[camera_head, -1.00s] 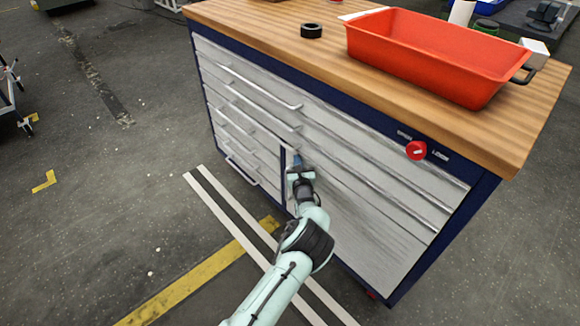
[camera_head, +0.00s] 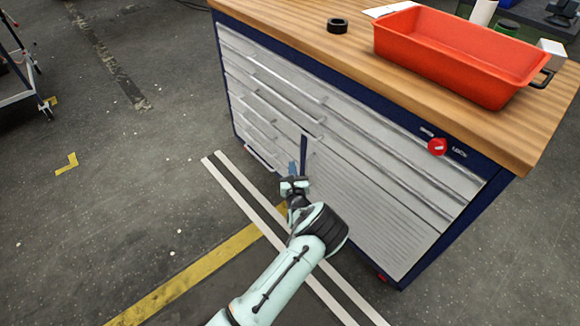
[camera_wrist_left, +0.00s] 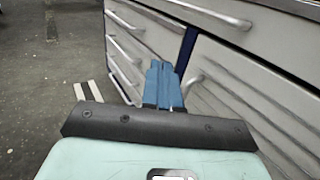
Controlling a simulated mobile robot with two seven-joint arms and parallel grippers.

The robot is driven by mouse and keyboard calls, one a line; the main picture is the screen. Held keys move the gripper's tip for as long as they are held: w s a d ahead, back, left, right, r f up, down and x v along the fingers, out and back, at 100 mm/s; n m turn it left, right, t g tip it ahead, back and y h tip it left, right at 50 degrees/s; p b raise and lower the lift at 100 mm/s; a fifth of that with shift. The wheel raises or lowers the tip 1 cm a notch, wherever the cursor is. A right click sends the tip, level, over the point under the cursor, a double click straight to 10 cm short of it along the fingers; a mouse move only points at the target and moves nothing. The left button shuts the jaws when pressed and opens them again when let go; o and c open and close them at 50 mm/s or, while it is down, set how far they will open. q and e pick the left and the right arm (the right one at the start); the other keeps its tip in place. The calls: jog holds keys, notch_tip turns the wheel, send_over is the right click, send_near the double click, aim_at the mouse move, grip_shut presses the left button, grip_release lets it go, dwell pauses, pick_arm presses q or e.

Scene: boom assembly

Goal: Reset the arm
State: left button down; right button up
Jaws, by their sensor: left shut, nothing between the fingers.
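My left arm comes in from the bottom of the head view. My left gripper (camera_head: 292,168) is in front of the drawer cabinet (camera_head: 365,205), near the dark blue post between the left drawers and the right door. Its blue fingers (camera_wrist_left: 163,85) are shut together with nothing between them in the left wrist view. I cannot tell the exact gap between the fingertips and the cabinet front. The left drawers (camera_wrist_left: 125,45) look closed, with silver bar handles. My right gripper is not in view.
The wooden worktop (camera_head: 300,35) carries an orange-red tray (camera_head: 455,60), a black ring (camera_head: 337,25) and a white cup-like item (camera_head: 483,11). A red lock knob (camera_head: 437,147) sits on the cabinet's upper right. Open floor (camera_head: 120,200) with yellow and white lines lies left. A cart (camera_head: 25,75) stands far left.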

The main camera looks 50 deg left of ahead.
pick_arm(q)
jog(key=shift+s, duration=0.3)
